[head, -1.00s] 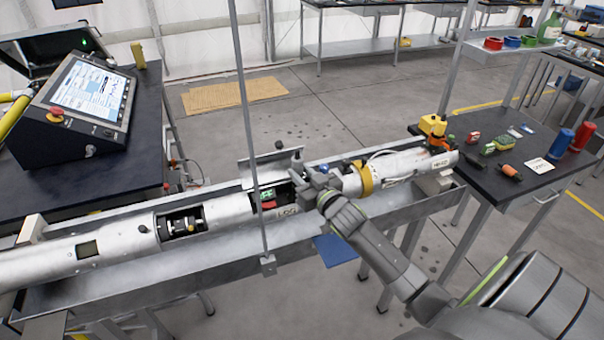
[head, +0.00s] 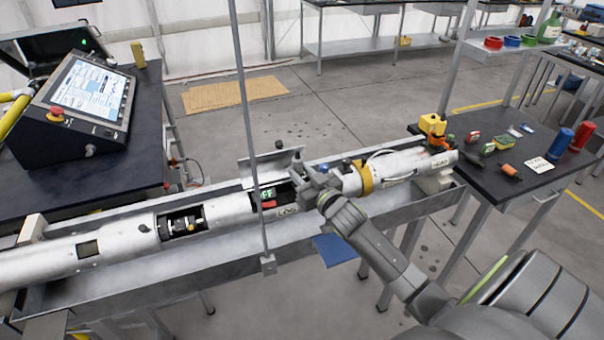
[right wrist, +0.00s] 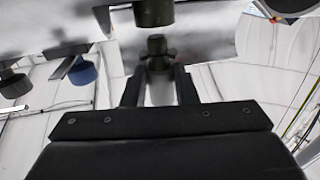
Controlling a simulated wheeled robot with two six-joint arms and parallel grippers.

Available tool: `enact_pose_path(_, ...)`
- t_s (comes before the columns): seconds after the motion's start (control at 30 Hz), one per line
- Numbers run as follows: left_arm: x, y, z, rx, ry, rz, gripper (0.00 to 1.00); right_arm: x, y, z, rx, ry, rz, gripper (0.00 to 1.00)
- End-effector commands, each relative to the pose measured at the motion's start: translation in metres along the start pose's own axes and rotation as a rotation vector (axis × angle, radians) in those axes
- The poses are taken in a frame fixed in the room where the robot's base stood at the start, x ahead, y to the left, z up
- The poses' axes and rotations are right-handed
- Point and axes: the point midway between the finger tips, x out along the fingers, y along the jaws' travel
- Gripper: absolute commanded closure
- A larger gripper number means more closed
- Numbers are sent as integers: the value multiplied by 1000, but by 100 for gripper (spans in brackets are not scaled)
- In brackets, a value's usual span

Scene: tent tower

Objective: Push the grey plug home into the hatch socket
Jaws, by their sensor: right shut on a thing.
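My right gripper (head: 307,186) is at the open hatch of the long white tube (head: 115,245). Its fingers (right wrist: 160,88) are shut on a dark grey-green plug (right wrist: 157,50) in the right wrist view. A dark olive cylinder (right wrist: 153,12), perhaps the socket, shows just beyond the plug with a visible gap in that picture. I cannot tell which part it belongs to. A green display (head: 267,193) and a red part show inside the hatch. My left gripper is not in view.
The tube lies in a metal trough (head: 200,265), with a thin upright post (head: 245,110) in front. A raised flap (head: 270,168) stands behind the hatch. A yellow band (head: 366,179) circles the tube to the right. A blue cap (right wrist: 82,72) shows near my fingers.

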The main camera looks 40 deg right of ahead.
Motion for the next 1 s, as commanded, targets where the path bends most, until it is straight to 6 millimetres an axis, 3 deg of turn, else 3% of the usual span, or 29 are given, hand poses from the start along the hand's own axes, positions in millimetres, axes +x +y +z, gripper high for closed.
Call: enact_pose_path(1.0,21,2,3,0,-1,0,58,0,0,26,0,0,0,100)
